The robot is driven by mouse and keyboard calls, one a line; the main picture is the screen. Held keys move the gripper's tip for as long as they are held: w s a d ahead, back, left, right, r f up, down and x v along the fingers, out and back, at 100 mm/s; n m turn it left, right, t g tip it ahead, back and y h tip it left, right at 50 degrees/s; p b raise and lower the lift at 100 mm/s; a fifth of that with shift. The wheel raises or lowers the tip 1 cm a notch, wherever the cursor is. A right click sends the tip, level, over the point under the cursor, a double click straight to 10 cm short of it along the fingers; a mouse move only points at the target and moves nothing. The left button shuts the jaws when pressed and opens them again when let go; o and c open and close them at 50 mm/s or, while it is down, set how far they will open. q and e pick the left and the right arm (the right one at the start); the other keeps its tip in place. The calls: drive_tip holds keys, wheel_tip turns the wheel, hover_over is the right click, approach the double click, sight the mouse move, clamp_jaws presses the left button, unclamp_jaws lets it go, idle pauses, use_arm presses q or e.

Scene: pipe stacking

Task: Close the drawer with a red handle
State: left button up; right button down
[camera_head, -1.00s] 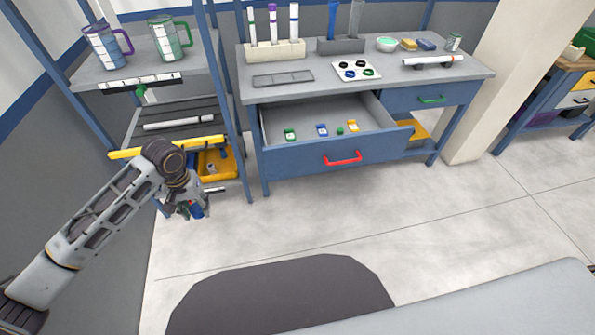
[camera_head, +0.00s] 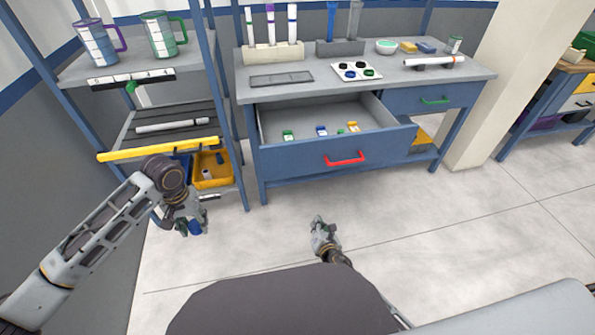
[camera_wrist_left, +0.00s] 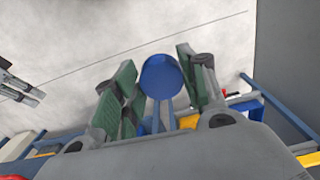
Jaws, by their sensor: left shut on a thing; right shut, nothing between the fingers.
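The drawer (camera_head: 290,160) with the red handle (camera_head: 344,160) stands pulled out under the grey workbench. Small green, blue and yellow items lie inside it. My left gripper (camera_head: 192,218) is left of the drawer, below the shelf rack, shut on a blue round-ended object (camera_head: 195,229). This blue object also shows between the green-padded fingers in the left wrist view (camera_wrist_left: 162,78); its far part is hidden. My right gripper (camera_head: 321,231) is shut and empty, over the floor in front of the drawer and below the handle, not touching it. It also appears at the left wrist view's left edge (camera_wrist_left: 18,88).
A closed drawer with a green handle (camera_head: 436,100) is to the right. The shelf rack (camera_head: 200,70) with mugs, a yellow bar (camera_head: 160,149) and a yellow bin (camera_head: 211,180) stands left. The bench top holds racks of tubes. The floor before the drawer is clear.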

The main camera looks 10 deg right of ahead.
drive_tip(key=w+a+r+n+t+b, duration=0.1)
drive_tip(key=a+r+n+t+b, duration=0.1)
drive_tip(key=r, duration=0.5)
drive_tip(key=w+a+r+n+t+b, duration=0.1)
drive_tip(key=r+n+t+b, duration=0.1)
drive_tip(key=r+n, duration=0.3)
wheel_tip(320, 180, up, 3)
drive_tip(key=shift+a+r+t+y+b, duration=0.15)
drive_tip(key=shift+a+t+y+b, duration=0.15)
drive_tip(key=shift+a+b, duration=0.15)
drive_tip(key=shift+w, duration=0.15)
approach(296, 161)
drive_tip(key=shift+w+a+r+b, duration=0.1)
drive_tip(key=shift+w+b, duration=0.45)
drive_tip(key=shift+w, duration=1.15)
drive_tip(key=shift+w+a+r+b, duration=0.1)
drive_tip(key=shift+w+b, duration=0.4)
drive_tip(key=shift+w, duration=1.35)
drive_tip(key=shift+w, duration=0.15)
